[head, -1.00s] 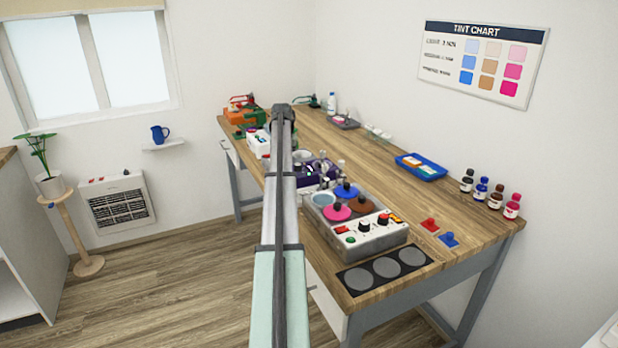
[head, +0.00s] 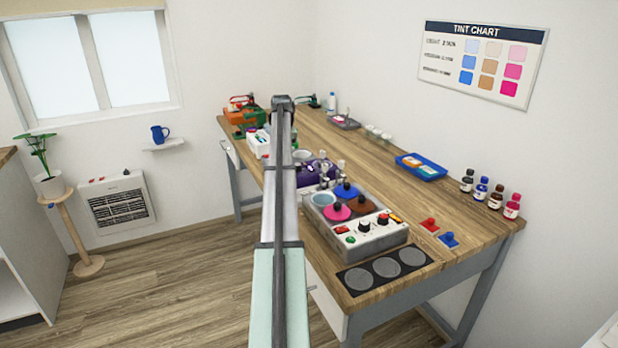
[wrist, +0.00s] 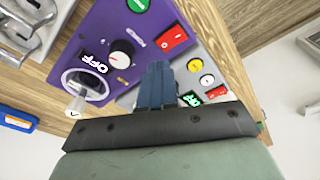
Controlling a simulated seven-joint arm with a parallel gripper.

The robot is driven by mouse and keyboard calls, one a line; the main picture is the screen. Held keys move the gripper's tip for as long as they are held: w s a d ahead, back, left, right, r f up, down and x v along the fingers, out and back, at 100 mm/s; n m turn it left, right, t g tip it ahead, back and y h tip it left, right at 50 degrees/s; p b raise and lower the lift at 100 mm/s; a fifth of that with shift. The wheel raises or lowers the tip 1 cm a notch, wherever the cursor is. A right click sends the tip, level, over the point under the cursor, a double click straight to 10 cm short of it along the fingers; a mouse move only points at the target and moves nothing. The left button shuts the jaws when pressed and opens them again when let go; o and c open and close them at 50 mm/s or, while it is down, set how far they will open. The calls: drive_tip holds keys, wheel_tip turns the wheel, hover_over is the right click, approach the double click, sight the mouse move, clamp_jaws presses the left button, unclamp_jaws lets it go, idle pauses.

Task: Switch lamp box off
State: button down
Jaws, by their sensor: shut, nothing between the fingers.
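In the wrist view a purple box (wrist: 93,42) has a white "OFF" sign, a knob (wrist: 119,60), a red rocker switch (wrist: 171,39) and a green button at the top edge. Beside it a grey panel (wrist: 211,62) has yellow and white round buttons, red switches and a small lit green sign (wrist: 191,98) that I cannot read surely. No label tells me which one is the lamp box. The head view shows the purple box (head: 312,178) partly behind my arm, which hides my fingers.
A grey unit (head: 368,238) with coloured lidded pots and front knobs stands nearer on the wooden bench (head: 465,215). A blue tray (head: 421,172) and several bottles stand to the right. Metal fittings (wrist: 30,25) fill the wrist view's upper left corner.

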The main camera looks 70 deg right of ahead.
wheel_tip(320, 180, up, 4)
drive_tip(key=shift+f, duration=0.15)
idle(0.4)
drive_tip(key=shift+f, duration=0.1)
idle(0.3)
